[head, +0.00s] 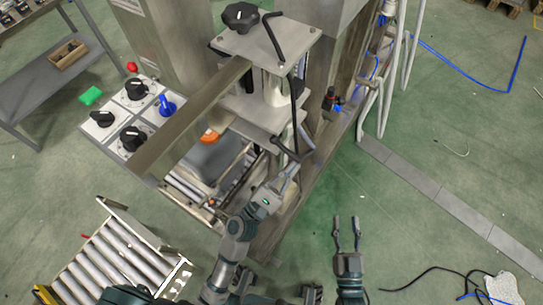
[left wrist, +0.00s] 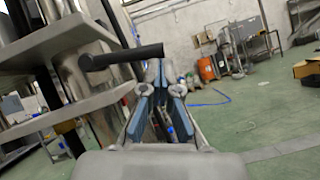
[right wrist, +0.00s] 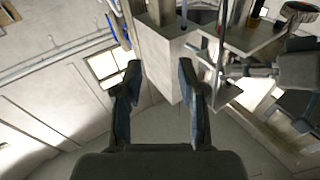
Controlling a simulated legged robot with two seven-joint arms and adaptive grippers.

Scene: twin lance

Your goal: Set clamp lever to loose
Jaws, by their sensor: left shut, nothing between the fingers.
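A black lever (head: 285,150) sticks out from the side of the machine's lower metal plate; I take it as the clamp lever. In the left wrist view the black handle (left wrist: 122,57) stands just ahead and to the left of the fingers. My left gripper (head: 290,170) is just below the lever, shut and empty; in its wrist view the fingertips (left wrist: 162,92) are close together. I cannot tell whether they touch the lever.
A black knob (head: 241,17) sits on the top plate (head: 262,50). A control panel (head: 118,128) with several dials is at left. A roller conveyor (head: 100,262) stands at lower left. White pipes (head: 388,90) rise at right.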

